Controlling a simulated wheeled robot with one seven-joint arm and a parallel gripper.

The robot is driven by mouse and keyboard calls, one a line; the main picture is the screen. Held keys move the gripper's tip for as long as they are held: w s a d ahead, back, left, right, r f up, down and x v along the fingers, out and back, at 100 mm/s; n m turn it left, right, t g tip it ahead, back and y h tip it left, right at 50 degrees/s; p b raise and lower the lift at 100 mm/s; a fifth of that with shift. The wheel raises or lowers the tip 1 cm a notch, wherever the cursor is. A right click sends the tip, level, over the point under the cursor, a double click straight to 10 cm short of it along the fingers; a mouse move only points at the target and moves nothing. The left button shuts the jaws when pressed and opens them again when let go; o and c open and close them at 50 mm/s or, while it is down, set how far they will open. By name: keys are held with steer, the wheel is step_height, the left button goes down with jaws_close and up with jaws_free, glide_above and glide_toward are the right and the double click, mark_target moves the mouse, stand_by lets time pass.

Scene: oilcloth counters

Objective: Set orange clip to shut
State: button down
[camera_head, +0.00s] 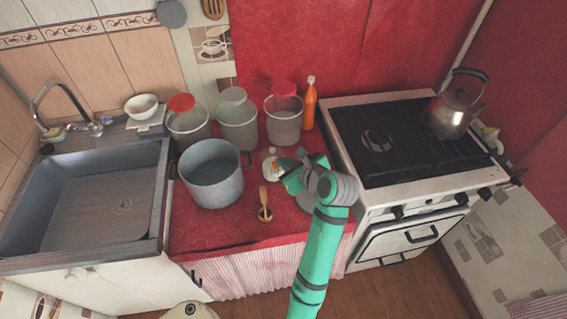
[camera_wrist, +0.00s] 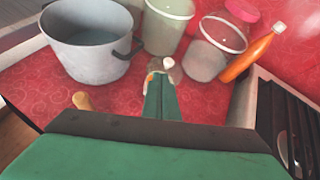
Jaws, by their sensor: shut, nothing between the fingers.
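A small orange part, which looks like the orange clip (camera_head: 275,168), shows on a small whitish object (camera_head: 269,160) on the red counter, right of the grey pot. In the wrist view an orange spot (camera_wrist: 150,77) shows beside the fingertips, with the whitish object (camera_wrist: 167,63) just beyond them. My gripper (camera_head: 286,172) is shut and empty, close to the clip; its green fingers (camera_wrist: 162,85) point at it in the wrist view. The fingers hide part of the object. I cannot tell whether they touch the clip, or whether the clip is open or shut.
A grey two-handled pot (camera_head: 212,178) stands left of my gripper. A wooden-handled tool (camera_head: 264,203) is in front. Several clear jars and an orange bottle (camera_head: 309,105) stand behind. A stove (camera_head: 350,112) with a kettle (camera_head: 448,110) is right; a sink (camera_head: 100,205) is left.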

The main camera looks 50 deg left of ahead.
steer(key=w+v, duration=0.1)
steer(key=v, duration=1.2)
steer(key=shift+r, duration=0.3)
steer(key=shift+a, duration=0.15)
